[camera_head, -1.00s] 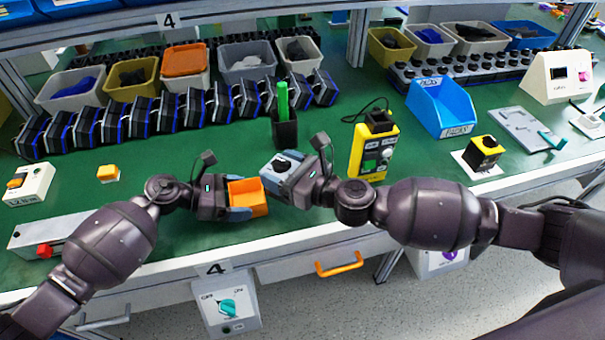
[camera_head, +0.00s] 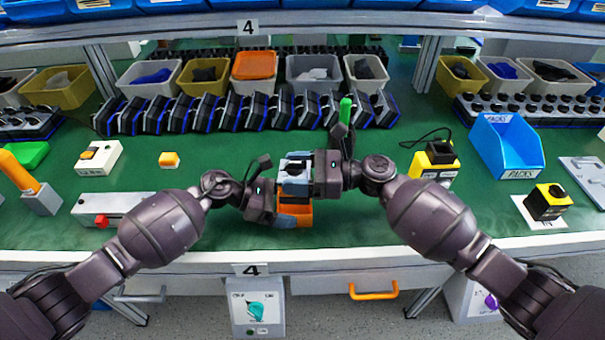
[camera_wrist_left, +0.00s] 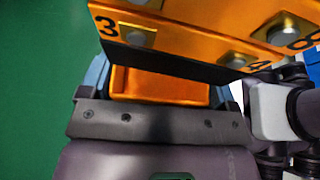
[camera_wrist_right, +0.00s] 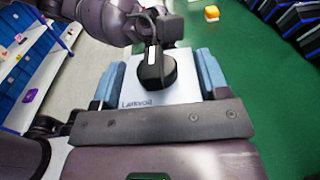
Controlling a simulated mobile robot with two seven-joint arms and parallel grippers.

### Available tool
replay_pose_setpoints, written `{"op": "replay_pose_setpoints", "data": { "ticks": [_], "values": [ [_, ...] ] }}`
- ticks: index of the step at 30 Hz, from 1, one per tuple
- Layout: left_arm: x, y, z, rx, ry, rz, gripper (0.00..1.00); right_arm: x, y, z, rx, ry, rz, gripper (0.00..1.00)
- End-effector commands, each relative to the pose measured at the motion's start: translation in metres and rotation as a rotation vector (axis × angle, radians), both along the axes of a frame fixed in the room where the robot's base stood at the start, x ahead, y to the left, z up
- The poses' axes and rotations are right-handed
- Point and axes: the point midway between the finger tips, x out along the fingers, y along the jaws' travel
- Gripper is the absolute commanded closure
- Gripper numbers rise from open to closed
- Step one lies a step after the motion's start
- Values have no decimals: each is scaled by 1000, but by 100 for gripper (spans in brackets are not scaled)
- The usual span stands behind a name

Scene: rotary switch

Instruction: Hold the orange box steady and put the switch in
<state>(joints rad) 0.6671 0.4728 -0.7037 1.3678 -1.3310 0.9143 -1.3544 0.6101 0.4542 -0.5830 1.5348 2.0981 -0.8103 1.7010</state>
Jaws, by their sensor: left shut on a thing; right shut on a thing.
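The orange box (camera_head: 296,216) is held by my left gripper (camera_head: 283,207), which is shut on it above the front of the green bench. In the left wrist view the box (camera_wrist_left: 160,84) shows orange between the fingers. My right gripper (camera_head: 302,172) is shut on the switch (camera_head: 294,168), a light grey block with a black knob. The right wrist view shows its labelled face (camera_wrist_right: 150,92). The switch lies just over the box and partly covers it in the head view; whether they touch is hidden. Orange surfaces with numbered metal terminals fill the left wrist view's top; whose they are is unclear.
A yellow control box (camera_head: 432,160) and a blue bin (camera_head: 508,148) stand to the right. A row of black-and-blue units (camera_head: 240,110) lines the back.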

Motion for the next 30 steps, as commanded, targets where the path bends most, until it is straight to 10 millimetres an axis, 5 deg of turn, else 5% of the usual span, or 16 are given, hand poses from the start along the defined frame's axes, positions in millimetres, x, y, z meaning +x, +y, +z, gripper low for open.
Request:
{"op": "replay_pose_setpoints", "data": {
  "ticks": [20, 30],
  "values": [
    [0, 0, 0, 0, 0, 0, 42, 1, 3, 2, 8, -2, 86, 62],
    [0, 0, 0, 0, 0, 0, 42, 1, 2, -13, 6, -1, 85, 62]
  ]
}}
